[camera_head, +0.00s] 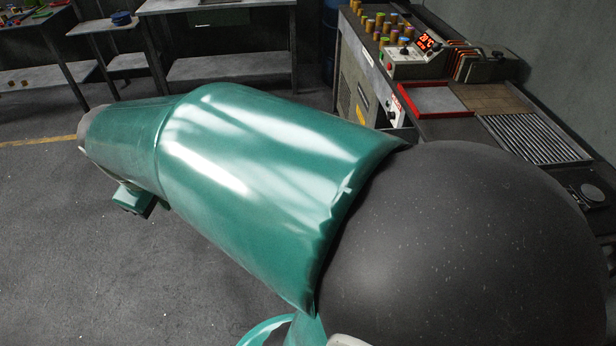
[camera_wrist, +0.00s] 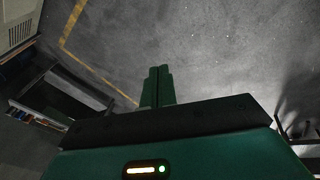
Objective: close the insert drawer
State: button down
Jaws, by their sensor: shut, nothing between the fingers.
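I cannot pick out the insert drawer for certain in either view. In the camera_head view my green and black arm covers the middle and hides much of the front of the dark workbench (camera_head: 450,128) at right. My gripper (camera_wrist: 158,72) shows in the wrist view as two green fingers side by side, shut and empty. They are over bare grey floor and touch nothing that I can see.
The workbench carries a red-rimmed tray (camera_head: 405,92), a ribbed panel (camera_head: 535,138), a controller with a red display (camera_head: 418,62) and several coloured cylinders. Metal tables (camera_head: 225,68) stand at the back. A vented cabinet (camera_wrist: 20,18) is at upper left in the wrist view. Floor at left is clear.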

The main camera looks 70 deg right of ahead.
jog(key=d+f+n+g+h, duration=0.1)
jog(key=d+f+g, duration=0.3)
jog(key=d, duration=0.5)
jog(key=d+f+n+g+h, duration=0.1)
jog(key=d+f, duration=0.4)
jog(key=d, duration=0.5)
jog(key=s+d+f+n+g, duration=0.1)
jog(key=s+d+f+g, duration=0.1)
jog(key=s+d+f, duration=0.5)
jog(key=s+d+f+n+g, duration=0.2)
jog(key=s+d+f, duration=0.5)
jog(key=d+f, duration=0.4)
jog(key=shift+s+d+f+g, duration=0.35)
jog(key=shift+d+g, duration=0.25)
jog(key=shift+d, duration=0.6)
